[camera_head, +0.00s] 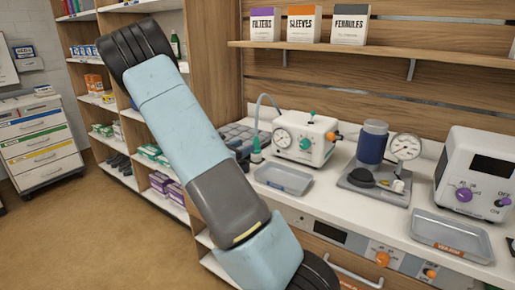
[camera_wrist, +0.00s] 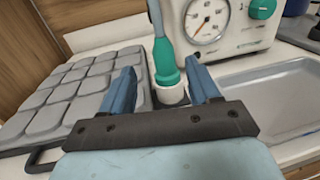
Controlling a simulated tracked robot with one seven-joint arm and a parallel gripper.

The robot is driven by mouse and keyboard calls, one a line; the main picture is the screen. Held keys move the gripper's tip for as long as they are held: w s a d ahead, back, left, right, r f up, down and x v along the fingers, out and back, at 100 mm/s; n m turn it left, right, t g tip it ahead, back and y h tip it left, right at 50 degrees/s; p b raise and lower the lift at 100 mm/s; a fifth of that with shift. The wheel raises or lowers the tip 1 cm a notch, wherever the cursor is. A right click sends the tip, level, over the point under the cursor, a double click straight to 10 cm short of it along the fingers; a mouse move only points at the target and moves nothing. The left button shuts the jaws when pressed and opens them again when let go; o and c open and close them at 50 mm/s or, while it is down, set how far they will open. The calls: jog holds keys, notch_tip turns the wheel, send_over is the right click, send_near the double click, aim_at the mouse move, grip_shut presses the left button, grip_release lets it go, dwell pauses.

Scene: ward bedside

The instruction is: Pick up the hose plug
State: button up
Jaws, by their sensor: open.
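The hose plug (camera_wrist: 165,62) is green, with a pale hose (camera_wrist: 156,14) rising from its top. It stands upright in a small white holder (camera_wrist: 171,95) on the counter. In the head view the plug (camera_head: 256,146) is just right of my arm, left of the white gauge device. My gripper (camera_wrist: 161,76) is open, its two blue fingers either side of the plug in the wrist view. The plug appears between or just beyond the fingertips; I cannot tell its exact depth. No contact shows. In the head view my arm hides most of the gripper.
A grey segmented pad (camera_wrist: 60,98) lies left of the plug. The gauge device (camera_head: 305,139) stands close behind and right. A grey metal tray (camera_head: 284,179) lies on the right.

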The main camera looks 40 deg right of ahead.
aim_at(255, 141)
jog(key=shift+w+d+f, duration=0.1)
jog(key=shift+w+d, duration=0.1)
jog(key=shift+d, duration=1)
jog(key=shift+w+d+f, duration=0.1)
jog(key=shift+w+d, duration=0.15)
jog(key=shift+d, duration=1)
jog(key=shift+w+d, duration=0.2)
jog(key=shift+d, duration=1)
jog(key=c, duration=1)
jog(key=shift+r, duration=0.1)
jog(key=shift+r, duration=0.2)
notch_tip(255, 141, up, 2)
jog(key=shift+r, duration=0.15)
jog(key=s+a+r, duration=0.2)
jog(key=s+r, duration=0.1)
jog(key=s, duration=0.1)
jog(key=s+a+r, duration=0.2)
jog(key=s+r, duration=0.1)
jog(key=s, duration=0.1)
jog(key=s+a+r, duration=0.2)
jog(key=s+r, duration=0.2)
jog(key=shift+s, duration=0.35)
